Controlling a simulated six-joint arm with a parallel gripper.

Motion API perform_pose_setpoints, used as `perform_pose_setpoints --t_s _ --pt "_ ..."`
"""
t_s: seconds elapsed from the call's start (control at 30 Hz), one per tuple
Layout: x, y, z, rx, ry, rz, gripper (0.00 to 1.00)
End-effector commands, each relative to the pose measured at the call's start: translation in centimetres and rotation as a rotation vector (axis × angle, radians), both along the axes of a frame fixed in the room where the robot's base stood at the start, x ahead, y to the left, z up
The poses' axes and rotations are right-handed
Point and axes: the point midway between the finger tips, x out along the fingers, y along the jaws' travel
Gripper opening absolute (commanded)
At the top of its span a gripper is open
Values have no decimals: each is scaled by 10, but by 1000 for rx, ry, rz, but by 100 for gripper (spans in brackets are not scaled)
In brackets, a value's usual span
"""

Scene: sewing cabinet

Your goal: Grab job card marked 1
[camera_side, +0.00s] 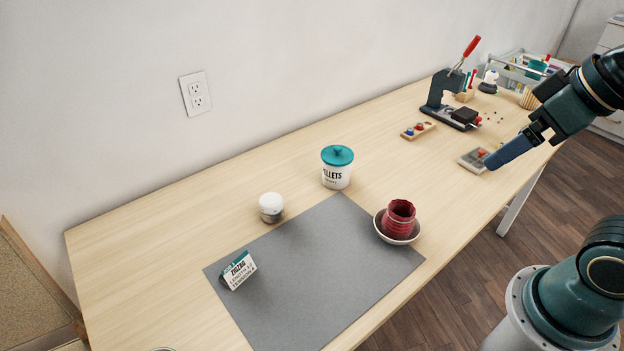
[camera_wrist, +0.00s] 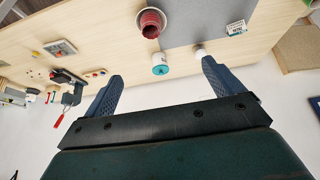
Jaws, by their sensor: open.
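A small folded card (camera_side: 238,269) with a green top band and black print, including "ZIGZAG", stands at the left edge of the grey mat (camera_side: 315,265). Its number is too small to read. The card also shows small in the wrist view (camera_wrist: 237,28), near the mat's right end. My gripper (camera_side: 492,163) is at the right of the side view, above the table's right part and far from the card. In the wrist view its two blue fingers (camera_wrist: 160,84) are spread apart with nothing between them.
A red ribbed cup (camera_side: 399,217) sits in a bowl (camera_side: 386,239) on the mat's right side. A teal-lidded jar (camera_side: 336,173) and a small white-capped jar (camera_side: 271,208) stand behind the mat. A red-handled press (camera_side: 437,92) stands further right. The mat's middle is clear.

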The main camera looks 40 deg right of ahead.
Motion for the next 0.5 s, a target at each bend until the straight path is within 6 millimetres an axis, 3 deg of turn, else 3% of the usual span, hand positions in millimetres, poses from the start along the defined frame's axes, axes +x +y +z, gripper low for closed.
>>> perform_pose_setpoints --t_s 0.27,0.5 --pt "6 2 4 3 8 5 93" --pt "35 11 17 12 45 26 93"
